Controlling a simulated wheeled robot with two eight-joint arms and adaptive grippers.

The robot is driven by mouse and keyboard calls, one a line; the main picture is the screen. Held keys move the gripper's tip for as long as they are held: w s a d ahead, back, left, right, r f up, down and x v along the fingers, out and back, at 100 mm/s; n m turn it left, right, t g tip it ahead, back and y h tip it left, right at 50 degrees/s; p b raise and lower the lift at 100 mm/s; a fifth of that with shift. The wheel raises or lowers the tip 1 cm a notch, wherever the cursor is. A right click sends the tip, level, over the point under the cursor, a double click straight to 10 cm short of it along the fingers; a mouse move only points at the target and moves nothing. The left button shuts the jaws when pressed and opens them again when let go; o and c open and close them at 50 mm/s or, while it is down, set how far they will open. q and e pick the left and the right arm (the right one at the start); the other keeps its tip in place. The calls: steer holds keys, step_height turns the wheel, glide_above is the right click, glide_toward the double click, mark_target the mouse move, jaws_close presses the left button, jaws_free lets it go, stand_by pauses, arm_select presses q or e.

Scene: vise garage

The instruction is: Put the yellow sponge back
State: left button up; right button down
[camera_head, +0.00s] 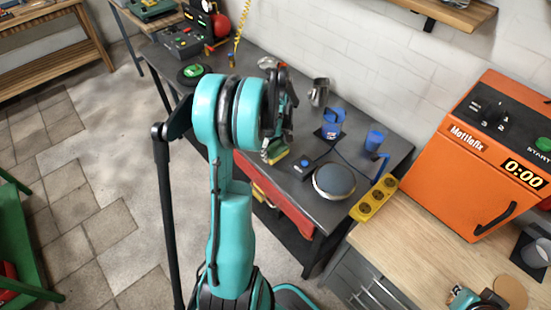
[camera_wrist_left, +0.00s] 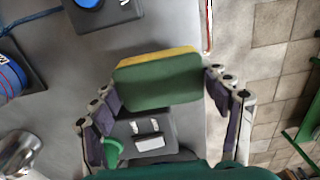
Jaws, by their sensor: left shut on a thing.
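The sponge (camera_wrist_left: 158,80) has a green face and a yellow edge. My left gripper (camera_wrist_left: 162,92) is shut on it, with one finger at each side in the left wrist view. In the head view the sponge (camera_head: 275,154) shows at the front edge of the dark workbench (camera_head: 228,62), below my left gripper (camera_head: 276,140). My own arm hides part of the bench there. At the bottom right edge of the head view, a teal and dark part appears to be my right gripper (camera_head: 470,298); its fingers are not clear.
A yellow block with round holes (camera_head: 374,197) lies at the bench's right end. An orange oven (camera_head: 490,150) stands on the wooden counter (camera_head: 400,250).

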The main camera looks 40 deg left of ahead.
mark_target(275, 156)
arm_select(q)
step_height(275, 156, down, 4)
steer(key=shift+f+b, duration=0.1)
steer(key=shift+b, duration=0.8)
steer(key=o, duration=1.3)
